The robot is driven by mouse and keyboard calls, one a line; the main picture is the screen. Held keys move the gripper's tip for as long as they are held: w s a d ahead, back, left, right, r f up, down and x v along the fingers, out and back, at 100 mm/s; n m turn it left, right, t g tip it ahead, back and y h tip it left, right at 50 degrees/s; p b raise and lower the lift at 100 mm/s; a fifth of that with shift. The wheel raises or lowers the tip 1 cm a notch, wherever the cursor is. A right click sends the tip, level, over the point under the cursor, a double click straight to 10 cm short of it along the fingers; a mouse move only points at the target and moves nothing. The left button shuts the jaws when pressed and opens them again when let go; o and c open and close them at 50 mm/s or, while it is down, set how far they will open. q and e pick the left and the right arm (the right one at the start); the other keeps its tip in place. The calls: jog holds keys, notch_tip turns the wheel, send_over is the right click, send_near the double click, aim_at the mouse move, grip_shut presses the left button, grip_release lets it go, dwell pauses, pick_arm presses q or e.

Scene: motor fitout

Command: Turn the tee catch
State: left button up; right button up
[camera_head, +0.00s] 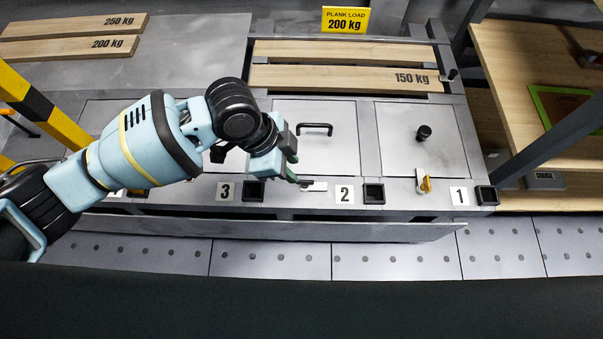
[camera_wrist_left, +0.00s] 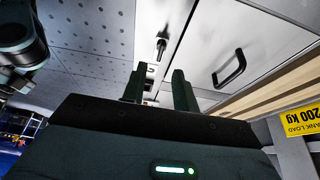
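A small metal tee catch (camera_head: 316,186) sits on the front strip of the bench, left of the label 2 and in front of the panel with a black handle (camera_head: 315,129). In the left wrist view, a catch with a dark tip (camera_wrist_left: 162,46) stands beyond the fingertips. My left gripper (camera_head: 292,163) is just above and left of the catch, with one fingertip overlapping its left end. The wrist view shows its two fingers (camera_wrist_left: 158,88) apart and nothing held between them. I cannot tell whether a finger touches the catch. My right gripper is not identifiable.
Black square sockets (camera_head: 374,193) line the front strip. Planks (camera_head: 345,78) lie behind the panels. A striped yellow-black post (camera_head: 40,106) stands at left.

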aim_at(305, 181)
pick_arm(q)
jog(key=b+x, duration=0.2)
jog(key=x, duration=0.3)
jog(key=shift+f, duration=0.25)
jog(key=shift+d+f, duration=0.15)
jog(key=shift+f, duration=0.15)
jog(key=shift+d+f, duration=0.15)
jog(key=shift+c, duration=0.3)
jog(key=c, duration=0.4)
grip_shut()
